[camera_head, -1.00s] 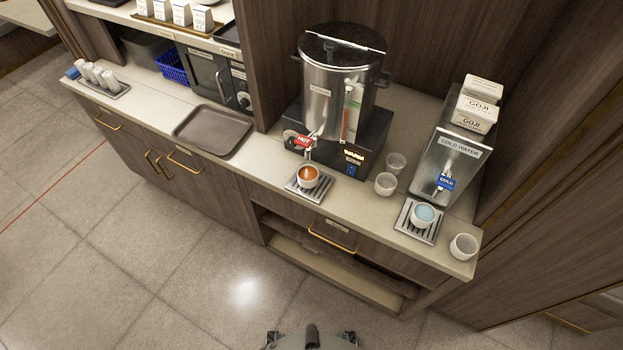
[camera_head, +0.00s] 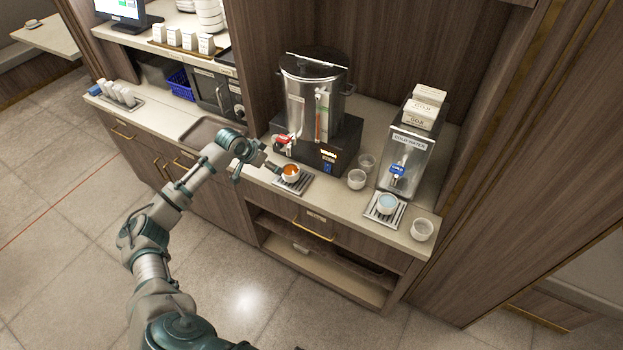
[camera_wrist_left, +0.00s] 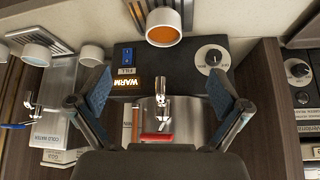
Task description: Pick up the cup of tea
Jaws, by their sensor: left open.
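The cup of tea (camera_head: 290,178), a white cup with orange-brown tea, stands upright on a slatted drip tray (camera_head: 305,184) in front of the hot water boiler (camera_head: 312,105). My left gripper (camera_head: 272,167) is just to the left of the cup in the head view, close to it. In the wrist view, which is upside down, the left gripper's two fingers (camera_wrist_left: 160,88) are spread with nothing between them. The cup (camera_wrist_left: 163,37) shows beyond the fingertips, near the top edge. My right gripper is not in view.
A cold water dispenser (camera_head: 403,158) stands at the right, with a cup of blue-looking water (camera_head: 387,207) on its tray. Empty cups (camera_head: 357,180) stand between the machines, and another (camera_head: 422,230) is near the right counter edge. A brown tray (camera_head: 203,130) lies behind my arm.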

